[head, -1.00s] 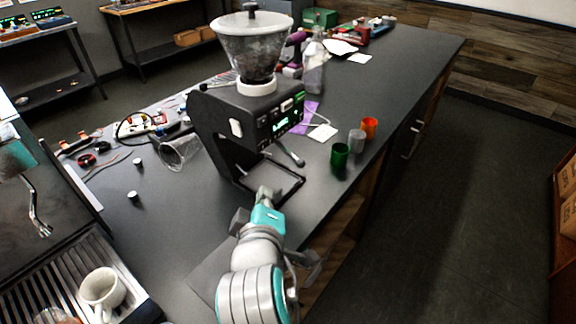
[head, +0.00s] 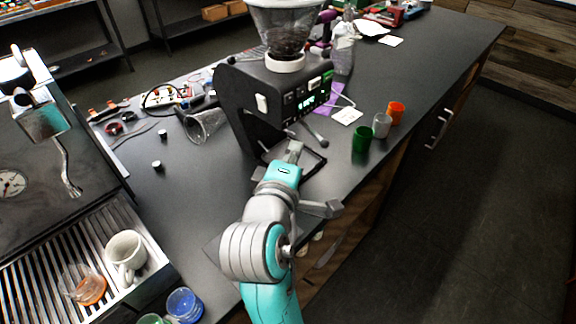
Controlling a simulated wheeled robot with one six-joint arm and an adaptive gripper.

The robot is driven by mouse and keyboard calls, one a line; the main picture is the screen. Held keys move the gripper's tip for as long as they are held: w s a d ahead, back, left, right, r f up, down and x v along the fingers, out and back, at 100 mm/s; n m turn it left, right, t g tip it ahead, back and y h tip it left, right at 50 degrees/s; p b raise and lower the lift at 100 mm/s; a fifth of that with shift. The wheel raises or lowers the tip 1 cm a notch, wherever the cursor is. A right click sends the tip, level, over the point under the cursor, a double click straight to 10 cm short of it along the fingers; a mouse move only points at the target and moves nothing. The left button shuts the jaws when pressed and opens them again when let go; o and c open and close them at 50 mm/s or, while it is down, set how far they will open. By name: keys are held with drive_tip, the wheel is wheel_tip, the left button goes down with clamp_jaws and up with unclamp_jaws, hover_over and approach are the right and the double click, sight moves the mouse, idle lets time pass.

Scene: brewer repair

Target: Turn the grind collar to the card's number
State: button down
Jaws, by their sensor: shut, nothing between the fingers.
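The black grinder (head: 262,98) stands on the dark counter with its lit front panel facing right. Its pale collar (head: 285,63) rings the base of the clear hopper (head: 285,28), which holds dark beans and is cut off at the top. I cannot read any marks on the collar. A small white card (head: 347,116) lies on the counter right of the grinder; its number is too small to read. My gripper (head: 294,148) is shut and empty, low in front of the grinder near its base tray, well below the collar.
Green (head: 363,139), grey (head: 382,125) and orange (head: 396,112) cups stand near the counter's right edge. A glass funnel-like vessel (head: 204,124) lies left of the grinder. An espresso machine with a drip tray (head: 70,270) and white mug (head: 126,252) is at left.

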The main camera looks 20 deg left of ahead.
sight(319, 140)
drive_tip(key=w, duration=0.1)
drive_tip(key=w+d, duration=0.1)
drive_tip(key=w+d+f, duration=0.1)
drive_tip(key=w, duration=0.1)
drive_tip(key=shift+w+d, duration=0.1)
drive_tip(key=shift+d, duration=0.05)
drive_tip(key=shift+w+d, duration=0.45)
drive_tip(key=shift+w, duration=0.1)
idle(0.3)
